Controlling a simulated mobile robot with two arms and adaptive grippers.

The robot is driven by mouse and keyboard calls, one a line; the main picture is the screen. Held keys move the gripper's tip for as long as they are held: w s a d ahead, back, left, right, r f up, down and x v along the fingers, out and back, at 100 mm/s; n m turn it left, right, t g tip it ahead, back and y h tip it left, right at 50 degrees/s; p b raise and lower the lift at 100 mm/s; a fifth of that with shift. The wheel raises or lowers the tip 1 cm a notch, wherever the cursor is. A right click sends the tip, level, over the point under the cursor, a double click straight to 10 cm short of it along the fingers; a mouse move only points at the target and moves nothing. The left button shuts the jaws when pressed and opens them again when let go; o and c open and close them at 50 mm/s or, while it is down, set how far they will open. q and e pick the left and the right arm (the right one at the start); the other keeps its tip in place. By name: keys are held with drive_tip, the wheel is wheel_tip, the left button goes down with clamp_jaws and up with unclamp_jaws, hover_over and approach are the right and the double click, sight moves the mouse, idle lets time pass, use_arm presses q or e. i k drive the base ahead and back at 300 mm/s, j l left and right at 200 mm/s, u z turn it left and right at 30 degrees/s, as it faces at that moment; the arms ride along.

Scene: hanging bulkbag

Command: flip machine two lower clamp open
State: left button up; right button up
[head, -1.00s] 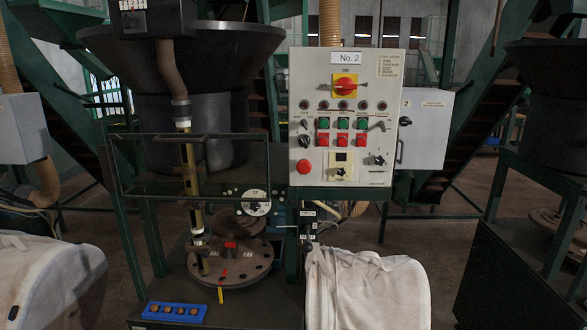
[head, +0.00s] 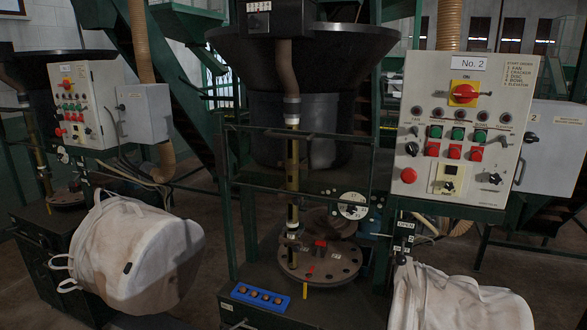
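Machine two stands in the middle, with its No. 2 control panel (head: 460,130) at the right. Below the panel, an OPEN label (head: 405,225) marks a small dark clamp area (head: 403,243) on the machine's post. The clamp parts are too small to tell their position. A white bulk bag (head: 460,300) hangs under it at the bottom right, cut off by the picture edge. Neither of my grippers is in view.
Another machine with a similar panel (head: 80,105) and a white bulk bag (head: 137,255) stands at the left. A blue tray (head: 261,298) sits on machine two's base below the round flange plate (head: 320,262). Floor shows between the machines.

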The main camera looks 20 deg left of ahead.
sight(296, 245)
drive_tip(key=i+l, duration=0.2)
drive_tip(key=i, duration=0.2)
drive_tip(key=i+l, duration=0.25)
drive_tip(key=i, duration=0.15)
drive_tip(key=i+l, duration=0.2)
drive_tip(key=i, duration=0.2)
drive_tip(key=u, duration=1.65)
